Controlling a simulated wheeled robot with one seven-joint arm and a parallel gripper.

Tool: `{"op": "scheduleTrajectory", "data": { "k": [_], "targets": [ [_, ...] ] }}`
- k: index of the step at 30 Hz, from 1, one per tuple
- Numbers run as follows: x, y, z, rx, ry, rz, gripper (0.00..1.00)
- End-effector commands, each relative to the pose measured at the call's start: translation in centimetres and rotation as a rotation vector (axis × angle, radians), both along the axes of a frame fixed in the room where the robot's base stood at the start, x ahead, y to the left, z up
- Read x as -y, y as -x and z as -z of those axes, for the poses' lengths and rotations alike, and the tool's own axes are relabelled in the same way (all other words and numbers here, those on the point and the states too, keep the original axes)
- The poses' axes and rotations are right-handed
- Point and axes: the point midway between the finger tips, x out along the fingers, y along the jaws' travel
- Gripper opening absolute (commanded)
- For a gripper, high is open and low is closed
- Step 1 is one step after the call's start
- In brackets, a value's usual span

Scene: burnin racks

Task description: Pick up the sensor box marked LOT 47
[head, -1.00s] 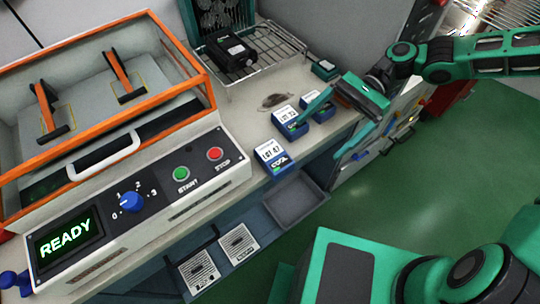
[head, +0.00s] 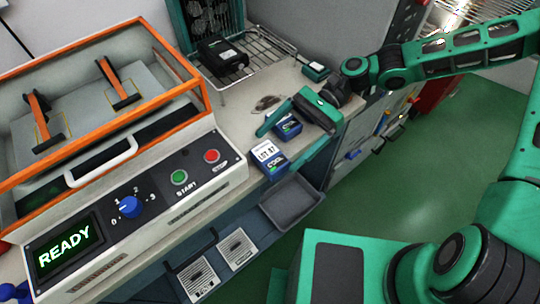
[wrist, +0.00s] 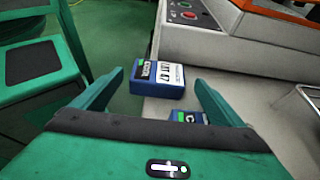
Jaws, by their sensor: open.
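The sensor box marked LOT 47 (head: 270,160) is blue with a white label and sits at the front edge of the bench. My gripper (head: 276,152) is open, its two fingers pointing at this box. In the wrist view the LOT 47 box (wrist: 158,80) shows just ahead of the fingertips (wrist: 160,79), apart from the palm with nothing held. A second blue box (head: 288,126) stands behind it, under my gripper and partly covered; it also shows between the fingers in the wrist view (wrist: 188,117). I cannot tell whether any fingertip touches a box.
The orange-framed tester (head: 120,190) with its READY screen stands left of the boxes. A wire rack (head: 255,65) holding a black device (head: 222,55) is behind. A small green box (head: 316,71) sits at the back right. An empty grey tray (head: 291,203) hangs below the bench edge.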

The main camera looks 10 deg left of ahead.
Motion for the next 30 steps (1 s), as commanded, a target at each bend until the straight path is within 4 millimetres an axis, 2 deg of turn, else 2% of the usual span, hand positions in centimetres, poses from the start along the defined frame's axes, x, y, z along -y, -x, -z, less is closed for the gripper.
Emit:
{"op": "scheduleTrajectory", "data": {
  "k": [9, 18, 19, 25, 30],
  "targets": [
    [-2.3, 3.0, 1.6, -0.001, -0.001, -0.002, 0.92],
    [-2.6, 3.3, 1.9, 0.0, 0.0, -0.001, 0.92],
    [-2.6, 3.3, 1.9, 0.0, 0.0, -0.001, 0.9],
    [-2.6, 3.3, 1.9, 0.0, 0.0, -0.001, 0.43],
    [-2.6, 3.3, 1.8, 0.0, -0.001, -0.001, 0.43]
  ]
}}
